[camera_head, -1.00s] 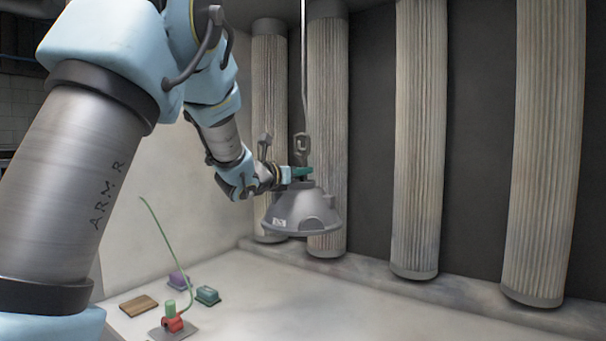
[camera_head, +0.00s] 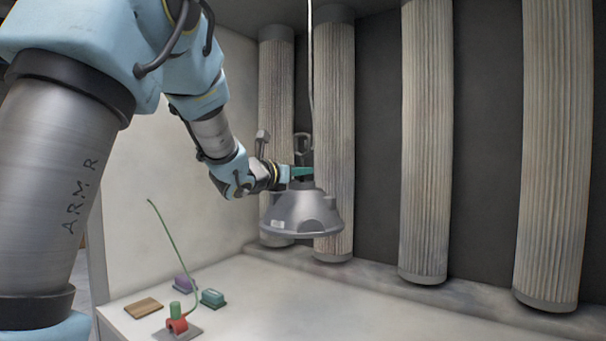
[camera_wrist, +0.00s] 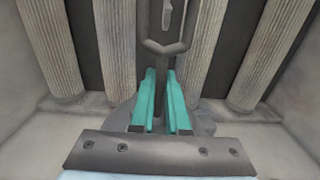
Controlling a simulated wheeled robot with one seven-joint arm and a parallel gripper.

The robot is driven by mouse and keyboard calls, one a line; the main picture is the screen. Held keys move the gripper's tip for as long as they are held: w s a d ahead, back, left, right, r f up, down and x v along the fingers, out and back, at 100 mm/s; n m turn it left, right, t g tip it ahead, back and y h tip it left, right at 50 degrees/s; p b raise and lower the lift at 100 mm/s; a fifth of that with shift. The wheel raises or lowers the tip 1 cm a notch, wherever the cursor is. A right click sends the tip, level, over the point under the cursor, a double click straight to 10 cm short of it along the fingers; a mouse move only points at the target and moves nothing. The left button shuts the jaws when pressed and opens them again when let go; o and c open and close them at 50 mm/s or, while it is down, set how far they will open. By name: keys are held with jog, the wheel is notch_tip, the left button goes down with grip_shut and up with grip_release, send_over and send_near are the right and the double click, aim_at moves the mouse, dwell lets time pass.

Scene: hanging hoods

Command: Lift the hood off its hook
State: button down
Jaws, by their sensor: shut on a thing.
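The grey hood (camera_head: 300,212), a dome with a small pale label, hangs upright in front of the ribbed columns. A dark ring (camera_wrist: 168,47) stands on its top. A thin hook rod (camera_head: 311,75) comes down from above, and its lower end reaches the ring. In the wrist view the pale hook tip (camera_wrist: 167,16) shows within the ring's opening; I cannot tell whether they touch. My gripper (camera_head: 303,172) comes from the left, its green fingers shut on the hood's stem just below the ring. The fingers hide part of the hood top in the wrist view.
Tall ribbed columns (camera_head: 427,150) stand behind, the nearest close behind the hood. On the pale bench (camera_head: 330,305) at lower left are a wooden block (camera_head: 143,307), a purple block (camera_head: 183,284), a teal block (camera_head: 212,298) and a red fixture (camera_head: 177,325) with a tall green wire.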

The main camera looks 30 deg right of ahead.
jog(key=b+v, duration=0.5)
jog(key=v, duration=0.5)
jog(key=shift+r, duration=0.2)
dwell(0.3)
